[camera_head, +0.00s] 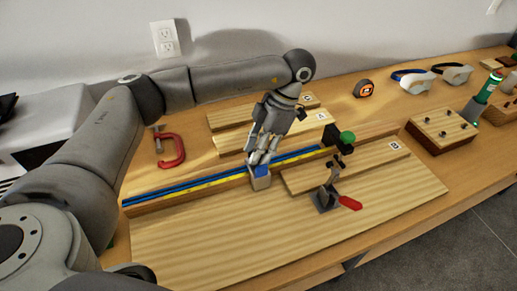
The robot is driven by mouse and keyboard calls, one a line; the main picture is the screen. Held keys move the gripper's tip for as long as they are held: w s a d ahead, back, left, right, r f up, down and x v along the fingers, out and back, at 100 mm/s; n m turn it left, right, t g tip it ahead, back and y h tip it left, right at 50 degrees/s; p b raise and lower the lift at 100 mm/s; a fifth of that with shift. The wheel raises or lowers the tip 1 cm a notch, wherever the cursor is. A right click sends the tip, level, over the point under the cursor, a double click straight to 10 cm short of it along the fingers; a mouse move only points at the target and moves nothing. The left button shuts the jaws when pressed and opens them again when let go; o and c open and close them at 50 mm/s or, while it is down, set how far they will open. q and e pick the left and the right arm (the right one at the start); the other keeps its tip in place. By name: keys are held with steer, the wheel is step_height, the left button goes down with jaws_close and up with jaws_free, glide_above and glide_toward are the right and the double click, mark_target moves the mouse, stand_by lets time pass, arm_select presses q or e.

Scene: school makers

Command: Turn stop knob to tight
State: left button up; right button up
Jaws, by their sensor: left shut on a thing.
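The stop (260,184) is a small grey block on the blue rail with the yellow strip (205,184), near the middle of the bench. A blue part on its top, which looks like the stop knob (261,171), shows just below my left fingertips. My left gripper (261,159) reaches down from above and is shut at the knob. The fingers hide part of the knob, so its turned position cannot be told. My right gripper does not show.
Wooden boards marked A (290,136) and B (370,165) lie beside the rail. A toggle clamp with a red handle (350,202) and a black piece with a green knob (347,137) stand right of the stop. A red C-clamp (172,150) lies left.

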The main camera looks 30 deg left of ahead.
arm_select(q)
steer(key=shift+m, duration=0.3)
stand_by(0.4)
steer(key=o, duration=1)
steer(key=shift+v, duration=3.95)
